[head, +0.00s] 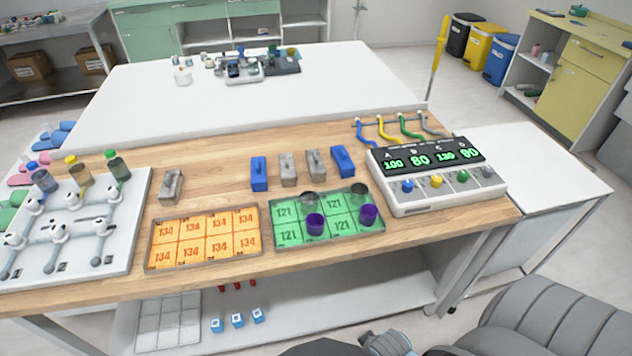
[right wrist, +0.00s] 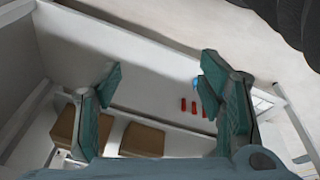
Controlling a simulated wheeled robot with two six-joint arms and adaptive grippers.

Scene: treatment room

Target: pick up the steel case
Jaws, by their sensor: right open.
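Three small grey metallic cases stand on the wooden table in the head view. One grey case (head: 171,186) stands alone above the orange tray. A second grey case (head: 288,169) and a third grey case (head: 316,163) stand side by side between a blue case (head: 259,174) and another blue case (head: 343,160). I cannot tell which one is the steel case. My right gripper (right wrist: 160,85) is open and empty in the right wrist view, its fingers wide apart and away from the cases. No case shows in that view. My left gripper is not in view.
An orange tray (head: 148,263) and a green tray (head: 277,244) with cups lie along the front. A white device with green digits (head: 440,198) stands right, a white rack (head: 125,240) with capped bottles left. Bare wood lies between the lone case and the others.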

